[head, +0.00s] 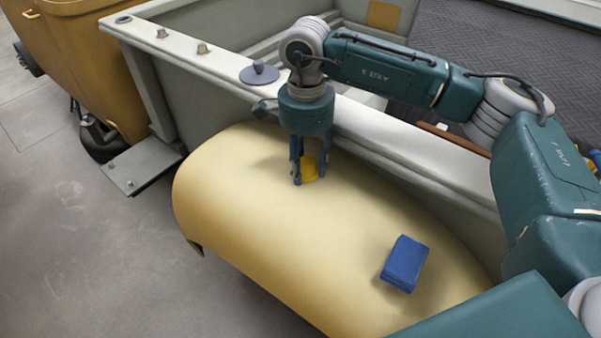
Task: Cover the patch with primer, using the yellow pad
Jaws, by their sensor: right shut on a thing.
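My right gripper (309,178) points down over the upper part of a cream-yellow curved fender (235,200). It is shut on the yellow pad (309,167), which shows between the fingers and is partly hidden by them. The fingertips are at or just above the fender surface; I cannot tell whether the pad touches it. I cannot make out a distinct patch or any primer edge on the fender. My left gripper is not in view.
A blue block (404,264) lies on the fender's lower right. A grey knobbed disc (259,73) sits on the pale rail (400,130) behind the fender. A grey step plate (140,165) juts out at left. The fender's left and middle are clear.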

